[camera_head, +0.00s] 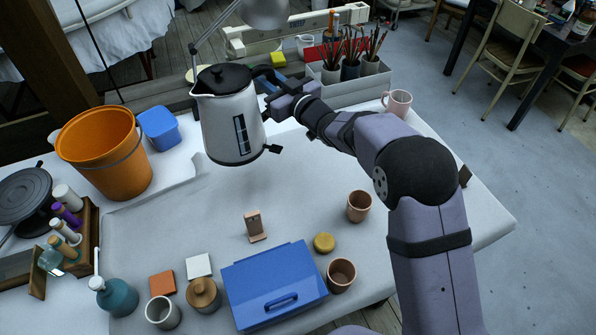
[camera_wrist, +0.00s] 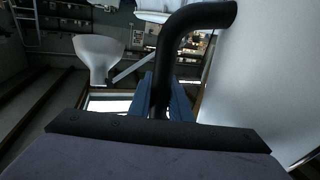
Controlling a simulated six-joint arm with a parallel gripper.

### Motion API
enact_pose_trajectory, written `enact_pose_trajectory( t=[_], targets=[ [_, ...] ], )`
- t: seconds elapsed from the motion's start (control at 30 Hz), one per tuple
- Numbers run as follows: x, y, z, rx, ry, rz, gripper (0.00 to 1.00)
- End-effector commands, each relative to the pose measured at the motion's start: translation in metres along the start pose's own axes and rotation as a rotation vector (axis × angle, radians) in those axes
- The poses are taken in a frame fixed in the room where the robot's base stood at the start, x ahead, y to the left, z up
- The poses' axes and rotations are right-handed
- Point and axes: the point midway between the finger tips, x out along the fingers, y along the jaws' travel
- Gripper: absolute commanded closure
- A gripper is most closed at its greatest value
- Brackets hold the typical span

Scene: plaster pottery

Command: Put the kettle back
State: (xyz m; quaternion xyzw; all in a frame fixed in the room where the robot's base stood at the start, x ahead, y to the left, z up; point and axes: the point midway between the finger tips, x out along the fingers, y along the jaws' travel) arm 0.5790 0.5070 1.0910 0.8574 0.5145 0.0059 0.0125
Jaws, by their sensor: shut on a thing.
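In the wrist view the handle (camera_wrist: 172,60) runs down between the fingers of my gripper (camera_wrist: 162,100), and the white kettle body (camera_wrist: 265,75) fills the right side. I cannot make out a kettle base on the table.
An orange bucket (camera_head: 105,155) and a blue tub (camera_head: 158,128) stand left of the kettle. A blue box (camera_head: 272,285), cups (camera_head: 359,206) and a phone stand (camera_head: 255,226) are at the front. A grey tray of brushes (camera_head: 345,86) is behind. The middle table is mostly clear.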

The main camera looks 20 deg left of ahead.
Motion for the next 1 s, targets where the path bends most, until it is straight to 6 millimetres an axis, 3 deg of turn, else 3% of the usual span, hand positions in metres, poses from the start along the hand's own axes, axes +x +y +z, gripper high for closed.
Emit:
enact_pose_trajectory(
  t=[0.03,0.2,0.47,0.63,0.77,1.0],
  targets=[
    [0.003,-0.01,-0.009,0.004,0.013,0.005,1.0],
    [0.004,-0.025,-0.012,0.003,0.011,0.044,1.0],
    [-0.003,-0.028,-0.01,0.001,0.009,0.15,1.0],
    [-0.017,-0.011,-0.001,-0.001,0.004,0.271,1.0],
    [-0.034,0.013,0.01,-0.001,0.0,0.393,1.0],
    [-0.079,0.06,0.042,-0.005,-0.013,0.649,1.0]
  ],
)
